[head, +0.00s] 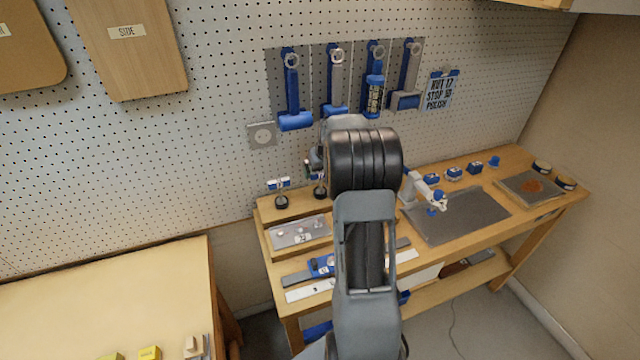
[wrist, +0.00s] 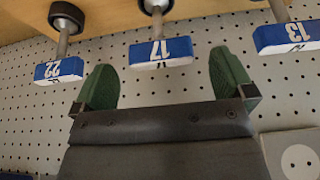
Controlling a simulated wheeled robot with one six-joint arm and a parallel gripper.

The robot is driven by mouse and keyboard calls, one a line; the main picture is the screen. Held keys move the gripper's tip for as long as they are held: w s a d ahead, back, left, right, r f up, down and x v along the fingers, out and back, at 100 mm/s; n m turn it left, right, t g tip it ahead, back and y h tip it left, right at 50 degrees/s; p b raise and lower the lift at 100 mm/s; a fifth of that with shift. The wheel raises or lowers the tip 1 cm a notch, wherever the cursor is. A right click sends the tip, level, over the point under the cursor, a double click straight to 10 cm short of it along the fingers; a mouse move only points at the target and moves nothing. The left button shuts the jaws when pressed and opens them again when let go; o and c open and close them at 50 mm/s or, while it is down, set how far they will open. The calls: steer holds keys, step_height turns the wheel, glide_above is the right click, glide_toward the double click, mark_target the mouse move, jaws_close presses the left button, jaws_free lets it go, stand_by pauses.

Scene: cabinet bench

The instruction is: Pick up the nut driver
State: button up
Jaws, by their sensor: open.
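Several nut drivers with blue-and-white number blocks and metal shafts show in the wrist view. The nut driver marked 17 (wrist: 160,52) is at the centre, between one marked 22 (wrist: 60,71) at the left and one marked 13 (wrist: 285,36) at the right. My gripper (wrist: 163,75) is open, with its green finger pads apart. In the picture, the 17 block is between the fingertips, with nothing clamped; I cannot tell its exact depth. In the head view my arm hides the gripper and part of the driver row; one driver (head: 279,184) shows left of it.
The wooden workbench (head: 270,210) stands against the pegboard (head: 210,150). Blue-handled tools (head: 291,90) hang above, beside a note (head: 440,92) reading "NUT 17 STOP 10 POLISH". A grey mat (head: 465,222) lies to the right. A wall outlet (wrist: 298,160) is near the gripper's right side.

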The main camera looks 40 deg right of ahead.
mark_target(321, 172)
steer(key=shift+p+x, duration=1)
steer(key=shift+x, duration=1.8)
steer(key=shift+r, duration=0.1)
steer(key=c, duration=1)
